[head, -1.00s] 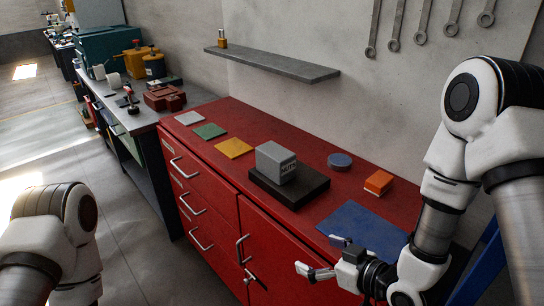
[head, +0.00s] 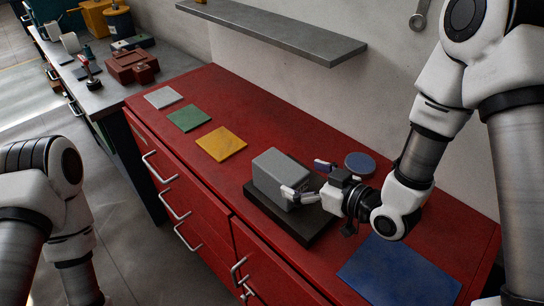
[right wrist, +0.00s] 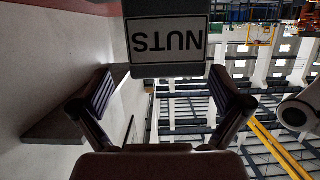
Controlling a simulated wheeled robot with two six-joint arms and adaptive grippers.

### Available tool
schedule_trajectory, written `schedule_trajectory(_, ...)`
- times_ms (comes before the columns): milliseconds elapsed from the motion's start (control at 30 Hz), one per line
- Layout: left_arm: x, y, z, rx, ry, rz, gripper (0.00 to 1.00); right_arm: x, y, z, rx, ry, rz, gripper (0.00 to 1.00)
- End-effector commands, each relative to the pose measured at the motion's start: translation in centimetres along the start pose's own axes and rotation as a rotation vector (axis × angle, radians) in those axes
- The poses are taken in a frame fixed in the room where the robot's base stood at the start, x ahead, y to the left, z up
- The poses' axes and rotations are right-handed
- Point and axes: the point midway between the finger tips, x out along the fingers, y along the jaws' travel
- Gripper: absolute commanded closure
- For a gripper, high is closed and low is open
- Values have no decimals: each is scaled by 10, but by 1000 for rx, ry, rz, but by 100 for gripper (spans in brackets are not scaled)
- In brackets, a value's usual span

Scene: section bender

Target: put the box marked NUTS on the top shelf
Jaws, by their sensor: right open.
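The grey box marked NUTS (head: 278,174) stands upright on a black block (head: 300,226) on the red cabinet top. In the right wrist view its NUTS label (right wrist: 168,41) shows upside down, straight ahead. My right gripper (head: 307,180) is open at the box's right end, one finger toward each side. Whether the fingers touch the box I cannot tell. The top shelf (head: 280,32) is a grey board on the wall above; it seems to show in the right wrist view (right wrist: 68,116). My left gripper is out of view.
Grey, green and yellow (head: 221,143) mats lie left of the box, a blue mat (head: 395,272) in front right. A round blue thing (head: 360,164) is behind the right gripper. The shelf is bare along its middle and right.

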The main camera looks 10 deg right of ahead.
Motion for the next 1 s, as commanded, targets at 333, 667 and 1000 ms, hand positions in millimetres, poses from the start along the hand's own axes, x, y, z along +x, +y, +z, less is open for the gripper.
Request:
schedule_trajectory(333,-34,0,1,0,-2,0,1,52,0,-9,-4,-2,-5,0)
schedule_trajectory(667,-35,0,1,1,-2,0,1,70,1,-4,0,0,-1,0)
schedule_trajectory(1000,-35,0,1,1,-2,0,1,69,1,-5,0,1,-1,75)
